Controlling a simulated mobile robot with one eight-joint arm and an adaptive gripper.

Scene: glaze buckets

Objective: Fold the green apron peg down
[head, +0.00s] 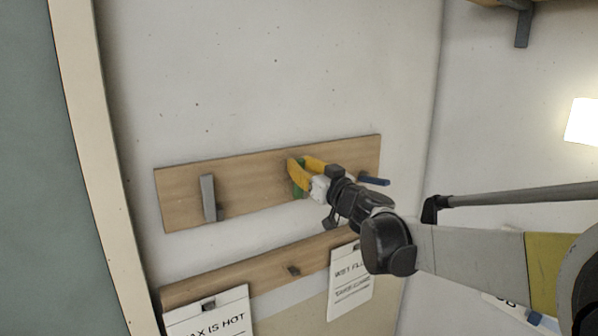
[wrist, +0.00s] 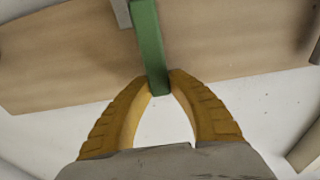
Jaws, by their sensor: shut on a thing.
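The green peg (head: 298,191) is on the wooden board (head: 250,180) on the wall, between a grey peg and a blue peg. In the head view it is mostly hidden behind my yellow fingers, so its tilt is hard to tell. My gripper (head: 299,166) is at the green peg. In the wrist view the green peg (wrist: 149,45) runs from the top edge down to my fingertips (wrist: 160,84), which are shut on its near end. A small grey piece (wrist: 121,12) shows beside the peg there.
The grey peg (head: 208,197) stands upright to the left. The blue peg (head: 374,181) sticks out to the right, close to my wrist. Below, a wooden rail (head: 255,272) carries hanging signs (head: 350,284). The wall above the board is clear.

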